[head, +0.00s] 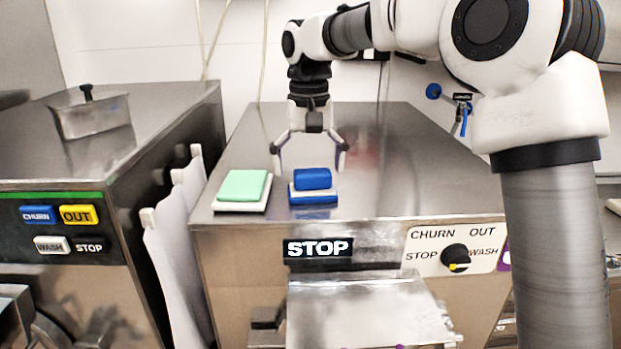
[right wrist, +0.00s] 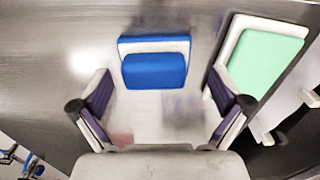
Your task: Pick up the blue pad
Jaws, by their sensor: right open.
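The blue pad (head: 313,179) lies on the steel top of the right-hand machine, near its front edge, on a blue and white base (head: 313,197). In the right wrist view the blue pad (right wrist: 155,71) is at upper centre, ahead of the fingers. My right gripper (head: 309,165) is open and empty, pointing down just behind and above the pad, its fingers spread wider than the pad. The right wrist view shows both fingers of the gripper (right wrist: 161,112) apart with bare steel between them. My left gripper is not in view.
A pale green pad (head: 243,185) on a white base sits close left of the blue pad. A lidded steel container (head: 90,114) stands on the left-hand machine. A dial panel (head: 455,251) is on the right machine's front. The steel top behind the pads is clear.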

